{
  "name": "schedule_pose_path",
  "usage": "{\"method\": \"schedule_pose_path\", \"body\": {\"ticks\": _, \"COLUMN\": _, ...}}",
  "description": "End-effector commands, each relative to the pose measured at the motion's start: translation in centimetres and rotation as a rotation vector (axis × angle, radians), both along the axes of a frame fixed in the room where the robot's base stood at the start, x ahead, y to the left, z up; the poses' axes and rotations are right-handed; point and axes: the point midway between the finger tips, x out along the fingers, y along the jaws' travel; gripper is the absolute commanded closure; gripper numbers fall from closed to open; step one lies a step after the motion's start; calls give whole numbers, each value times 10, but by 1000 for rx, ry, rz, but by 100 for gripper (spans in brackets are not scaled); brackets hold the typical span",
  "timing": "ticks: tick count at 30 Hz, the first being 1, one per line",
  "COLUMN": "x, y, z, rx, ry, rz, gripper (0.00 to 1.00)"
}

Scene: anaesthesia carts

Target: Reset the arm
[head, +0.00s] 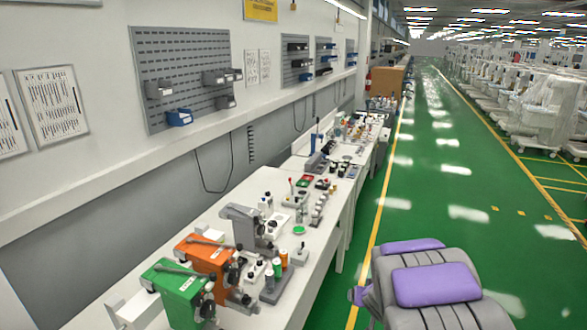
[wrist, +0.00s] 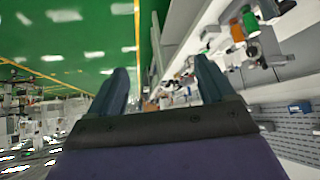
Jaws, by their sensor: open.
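My gripper (wrist: 161,70) shows in the wrist view as two dark fingers spread wide apart. It is open, with nothing between the fingers. The wrist view is turned over, with the green floor at the upper left and the workbench at the upper right. In the head view my grey and purple arm is low at the right, folded close to my body over the floor beside the bench. The fingertips cannot be made out there.
A long white workbench (head: 328,215) runs along the left wall. It holds a green device (head: 178,298), an orange device (head: 207,258), a grey device (head: 247,228) and small bottles. The green floor (head: 440,190) is clear ahead; white-covered carts (head: 540,112) stand at the right.

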Motion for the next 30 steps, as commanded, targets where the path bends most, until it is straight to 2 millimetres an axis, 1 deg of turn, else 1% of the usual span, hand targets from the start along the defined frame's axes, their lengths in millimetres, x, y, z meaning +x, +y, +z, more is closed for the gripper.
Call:
{"method": "schedule_pose_path", "body": {"ticks": 1, "x": -13, "y": -9, "z": 8, "rx": -39, "ry": 18, "rz": -29, "gripper": 18}}
{"method": "schedule_pose_path", "body": {"ticks": 2, "x": -21, "y": -14, "z": 12, "rx": -59, "ry": 35, "rz": -47, "gripper": 18}}
{"method": "schedule_pose_path", "body": {"ticks": 3, "x": -34, "y": -20, "z": 17, "rx": -86, "ry": 61, "rz": -70, "gripper": 18}}
{"method": "schedule_pose_path", "body": {"ticks": 5, "x": -54, "y": -28, "z": 24, "rx": -120, "ry": 104, "rz": -98, "gripper": 18}}
{"method": "schedule_pose_path", "body": {"ticks": 6, "x": -68, "y": -32, "z": 28, "rx": -139, "ry": 135, "rz": -116, "gripper": 18}}
{"method": "schedule_pose_path", "body": {"ticks": 8, "x": -91, "y": -36, "z": 33, "rx": -159, "ry": 182, "rz": -140, "gripper": 18}}
{"method": "schedule_pose_path", "body": {"ticks": 11, "x": -132, "y": -36, "z": 39, "rx": -178, "ry": 269, "rz": -165, "gripper": 18}}
{"method": "schedule_pose_path", "body": {"ticks": 13, "x": -163, "y": -34, "z": 42, "rx": -182, "ry": 336, "rz": -174, "gripper": 18}}
{"method": "schedule_pose_path", "body": {"ticks": 14, "x": -177, "y": -32, "z": 42, "rx": -180, "ry": 366, "rz": -175, "gripper": 18}}
{"method": "schedule_pose_path", "body": {"ticks": 15, "x": -196, "y": -29, "z": 42, "rx": -178, "ry": 407, "rz": -174, "gripper": 18}}
{"method": "schedule_pose_path", "body": {"ticks": 17, "x": -224, "y": -21, "z": 42, "rx": -167, "ry": 468, "rz": -164, "gripper": 18}}
{"method": "schedule_pose_path", "body": {"ticks": 18, "x": -242, "y": -16, "z": 43, "rx": -157, "ry": 506, "rz": -154, "gripper": 18}}
{"method": "schedule_pose_path", "body": {"ticks": 20, "x": -271, "y": -6, "z": 42, "rx": -140, "ry": 566, "rz": -133, "gripper": 18}}
{"method": "schedule_pose_path", "body": {"ticks": 21, "x": -290, "y": 2, "z": 42, "rx": -127, "ry": 606, "rz": -114, "gripper": 18}}
{"method": "schedule_pose_path", "body": {"ticks": 23, "x": -319, "y": 13, "z": 40, "rx": -104, "ry": 667, "rz": -82, "gripper": 18}}
{"method": "schedule_pose_path", "body": {"ticks": 24, "x": -338, "y": 21, "z": 40, "rx": -88, "ry": 707, "rz": -57, "gripper": 18}}
{"method": "schedule_pose_path", "body": {"ticks": 27, "x": -379, "y": 40, "z": 38, "rx": -50, "ry": 788, "rz": 10, "gripper": 18}}
{"method": "schedule_pose_path", "body": {"ticks": 30, "x": -409, "y": 54, "z": 38, "rx": -22, "ry": 846, "rz": 65, "gripper": 18}}
